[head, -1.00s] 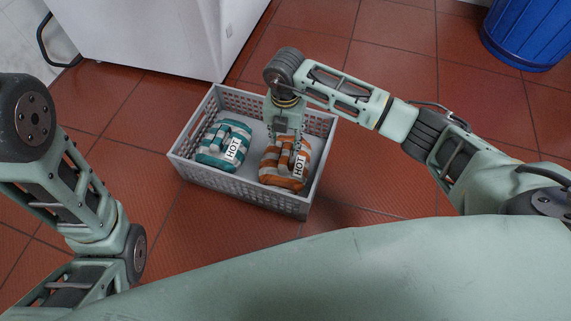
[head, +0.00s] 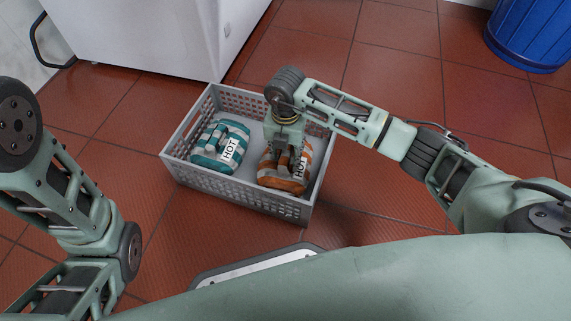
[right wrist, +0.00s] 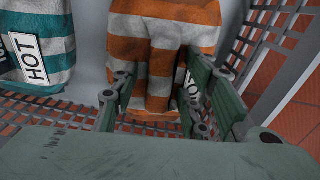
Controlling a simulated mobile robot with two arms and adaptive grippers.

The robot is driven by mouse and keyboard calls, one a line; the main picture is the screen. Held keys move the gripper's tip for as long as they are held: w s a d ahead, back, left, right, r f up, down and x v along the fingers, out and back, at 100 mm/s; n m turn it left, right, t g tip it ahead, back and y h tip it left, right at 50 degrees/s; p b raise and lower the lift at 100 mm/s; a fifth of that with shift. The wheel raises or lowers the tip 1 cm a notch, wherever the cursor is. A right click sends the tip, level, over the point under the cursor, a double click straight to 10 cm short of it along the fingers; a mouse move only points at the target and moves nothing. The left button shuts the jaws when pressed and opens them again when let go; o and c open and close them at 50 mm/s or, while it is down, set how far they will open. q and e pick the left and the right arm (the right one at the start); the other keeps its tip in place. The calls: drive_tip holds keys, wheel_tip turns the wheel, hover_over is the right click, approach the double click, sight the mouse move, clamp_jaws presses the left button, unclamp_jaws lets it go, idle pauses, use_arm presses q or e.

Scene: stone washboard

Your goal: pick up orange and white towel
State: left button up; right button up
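The orange and white towel (head: 275,178) lies folded at the right end of a grey basket, with a HOT label on it. It also shows in the right wrist view (right wrist: 130,48). My right gripper (head: 289,158) reaches down into the basket over it. In the right wrist view my right gripper's fingers (right wrist: 160,88) are apart, one on each side of a raised fold of the towel. They do not look closed on it. The gripper hides part of the towel. My left arm shows at the left, but its gripper is not in view.
The grey perforated basket (head: 235,190) stands on the red tiled floor. A teal and white towel (head: 213,153) marked HOT lies in its left part. A white cabinet or appliance (head: 160,35) stands behind, and a blue bin (head: 530,35) at the upper right. Floor right of the basket is clear.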

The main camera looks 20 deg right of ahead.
clamp_jaws()
idle(0.6)
